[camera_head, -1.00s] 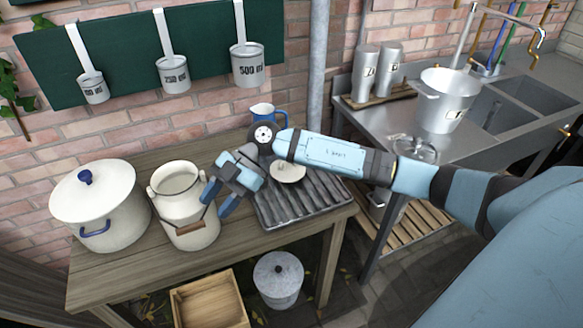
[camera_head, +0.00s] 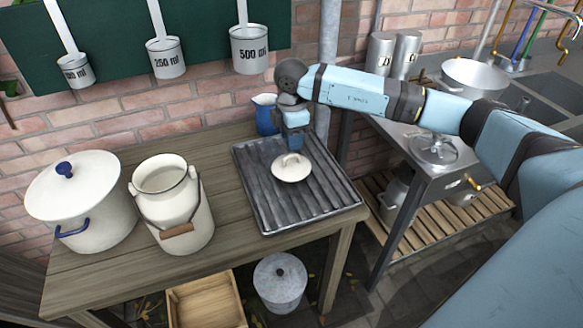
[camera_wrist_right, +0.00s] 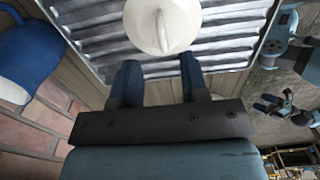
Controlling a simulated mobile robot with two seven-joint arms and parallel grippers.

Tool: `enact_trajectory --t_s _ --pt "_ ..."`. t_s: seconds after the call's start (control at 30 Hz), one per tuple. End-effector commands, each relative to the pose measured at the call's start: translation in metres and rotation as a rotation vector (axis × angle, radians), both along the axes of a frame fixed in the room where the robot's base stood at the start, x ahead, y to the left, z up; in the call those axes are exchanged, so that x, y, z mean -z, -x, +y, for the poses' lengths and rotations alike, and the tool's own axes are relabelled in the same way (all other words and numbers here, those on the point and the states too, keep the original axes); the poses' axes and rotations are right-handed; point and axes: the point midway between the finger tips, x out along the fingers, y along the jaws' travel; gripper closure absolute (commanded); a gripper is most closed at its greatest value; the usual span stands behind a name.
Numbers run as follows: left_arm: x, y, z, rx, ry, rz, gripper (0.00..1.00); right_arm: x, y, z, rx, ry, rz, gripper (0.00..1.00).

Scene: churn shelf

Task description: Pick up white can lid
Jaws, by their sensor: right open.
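The white can lid (camera_head: 291,168) lies on the ribbed grey metal tray (camera_head: 262,213) on the wooden table. It is round and cream-white with a small handle on top. It also shows at the top of the right wrist view (camera_wrist_right: 152,22). My right gripper (camera_head: 296,146) is just behind the lid in the head view, pointing down, and partly hides its own fingers. In the right wrist view its two blue fingers (camera_wrist_right: 159,72) are apart with nothing between them, and the lid is ahead of them.
A blue jug (camera_head: 266,115) stands close to the right gripper at the tray's back edge. A white milk can (camera_head: 172,205) without a lid and a white pot (camera_head: 92,210) stand to the left. A metal sink counter (camera_head: 462,150) is on the right.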

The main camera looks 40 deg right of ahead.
Motion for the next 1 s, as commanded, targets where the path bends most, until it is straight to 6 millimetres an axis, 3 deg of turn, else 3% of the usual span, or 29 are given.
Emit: enact_trajectory --t_s 0.27,0.5,0.77,0.93,1.0 --pt "0.001 0.000 0.000 0.000 0.000 0.000 0.20 0.019 0.002 0.001 -0.002 0.000 0.002 0.59" --pt "0.003 0.000 -0.002 -0.001 0.002 0.000 0.20 0.054 0.003 0.003 -0.002 -0.002 0.001 0.59" --pt "0.001 -0.001 -0.002 -0.001 0.004 -0.003 0.20 0.058 0.003 0.003 -0.003 -0.002 0.000 0.59" --pt "0.001 -0.001 -0.002 -0.001 0.004 -0.003 0.20 0.058 0.003 0.003 -0.002 -0.002 0.000 0.98" --pt "0.001 -0.001 -0.002 -0.001 0.004 -0.003 0.20 0.058 0.003 0.003 -0.002 -0.002 0.000 1.00"
